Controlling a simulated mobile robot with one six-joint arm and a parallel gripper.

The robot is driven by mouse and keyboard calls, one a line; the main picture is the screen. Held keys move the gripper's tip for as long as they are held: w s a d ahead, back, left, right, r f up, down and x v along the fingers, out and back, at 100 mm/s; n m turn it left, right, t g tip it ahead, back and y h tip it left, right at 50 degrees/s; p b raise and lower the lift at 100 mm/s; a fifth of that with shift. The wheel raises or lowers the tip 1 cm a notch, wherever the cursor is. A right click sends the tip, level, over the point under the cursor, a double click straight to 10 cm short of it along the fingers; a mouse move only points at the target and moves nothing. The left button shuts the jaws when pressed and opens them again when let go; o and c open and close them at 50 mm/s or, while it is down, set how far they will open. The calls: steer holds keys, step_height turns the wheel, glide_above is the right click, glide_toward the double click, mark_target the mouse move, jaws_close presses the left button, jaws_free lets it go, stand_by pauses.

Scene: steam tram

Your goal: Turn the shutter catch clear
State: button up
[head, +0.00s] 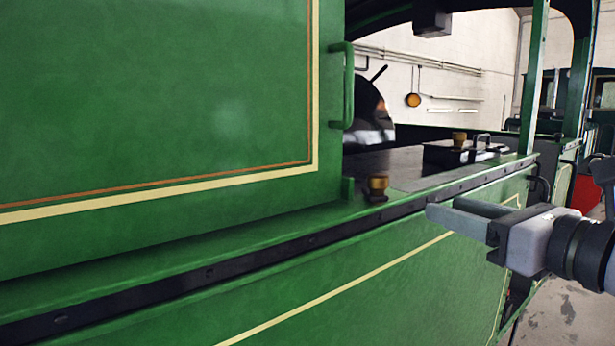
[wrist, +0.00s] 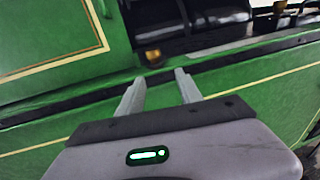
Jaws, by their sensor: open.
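A large green shutter panel (head: 160,95) with cream and orange lining fills the left of the head view, with a green upright handle (head: 348,85) at its right edge. A small brass knob (head: 377,187) stands on the ledge just right of the panel's lower corner; it looks like the shutter catch, but its turned position is hard to read. It also shows in the wrist view (wrist: 153,57), beyond the fingertips. My gripper (head: 447,207) is open and empty, in front of the ledge and right of the knob, apart from it. In the wrist view my gripper (wrist: 159,77) points towards the ledge.
A dark rail (head: 300,243) with bolts runs along the ledge edge. A second brass knob (head: 459,139) stands farther back by a dark fitting. A green post (head: 534,80) rises at the right. The opening right of the panel is clear near the knob.

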mark_target(384, 179)
steer(key=shift+t, duration=0.3)
steer(key=p+x, duration=0.1)
steer(key=x, duration=0.4)
steer(key=a+r+p+x, duration=0.1)
steer(key=p+x, duration=0.1)
steer(key=x, duration=0.3)
steer(key=p+x, duration=0.1)
steer(key=x, duration=0.4)
steer(key=shift+s+a+r+p, duration=0.15)
steer(key=shift+a+r+p, duration=0.15)
steer(key=shift+a+r, duration=0.1)
steer(key=shift+w+f, duration=0.1)
steer(key=shift+w, duration=0.25)
steer(key=shift+s, duration=0.15)
jaws_close()
